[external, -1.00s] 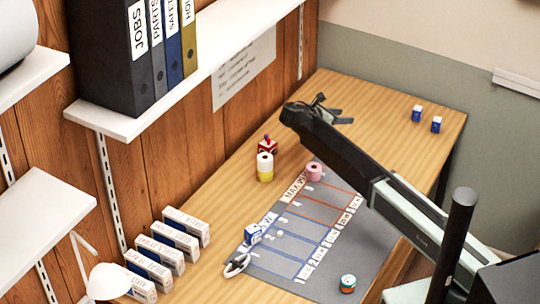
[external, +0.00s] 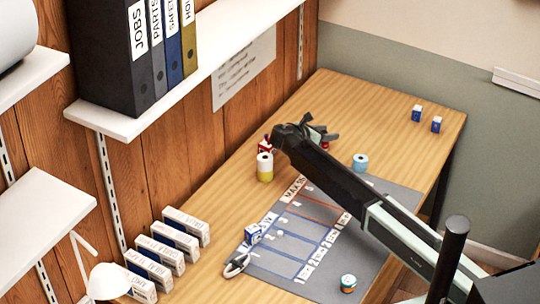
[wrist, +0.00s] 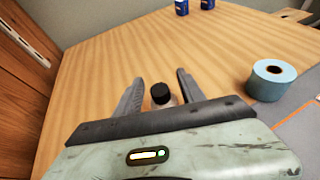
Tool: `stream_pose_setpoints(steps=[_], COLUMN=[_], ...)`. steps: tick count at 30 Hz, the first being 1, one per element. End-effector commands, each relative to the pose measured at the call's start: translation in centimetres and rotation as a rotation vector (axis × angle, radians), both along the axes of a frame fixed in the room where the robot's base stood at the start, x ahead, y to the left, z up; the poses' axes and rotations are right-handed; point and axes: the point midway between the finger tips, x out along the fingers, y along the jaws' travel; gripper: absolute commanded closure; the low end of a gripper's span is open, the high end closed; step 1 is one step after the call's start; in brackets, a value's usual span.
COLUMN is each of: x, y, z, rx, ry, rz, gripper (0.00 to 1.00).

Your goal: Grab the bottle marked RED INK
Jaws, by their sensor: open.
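A small bottle with a black cap (wrist: 160,92) stands between the fingers of my gripper (wrist: 160,76) in the wrist view. Its body is mostly hidden below the cap, and no label can be read. In the external view my gripper (external: 322,129) is low over the far part of the table, fingers open. A small patch of red (external: 325,146) shows just beneath it, partly covered by my arm; I cannot tell for sure that it is the same bottle.
A blue tape roll (wrist: 271,79) stands right of my gripper. Two blue-and-white boxes (external: 417,113) (external: 436,124) are at the back.

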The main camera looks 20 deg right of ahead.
Motion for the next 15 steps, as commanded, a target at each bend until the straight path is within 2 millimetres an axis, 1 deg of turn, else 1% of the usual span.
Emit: stream_pose_setpoints(steps=[1,3,8,9,11,12,14,15], x=[0.36,0.63,0.66,0.65,0.65,0.65,0.64,0.64], y=[-0.75,-1.22,-1.27,-1.26,-1.26,-1.26,-1.27,-1.26], z=[-0.71,-0.81,-0.62,-0.62,-0.62,-0.62,-0.62,-0.63], rx=[0.0,0.0,0.0,0.0,0.0,0.0,0.0,0.0], ry=[0.001,0.001,0.0,0.0,0.0,0.0,0.0,0.0], rz=[-0.002,0.0,0.001,0.001,0.001,0.001,0.001,0.001], gripper=[0.53,0.53,0.53,0.56,0.73,0.84,1.0,1.0])
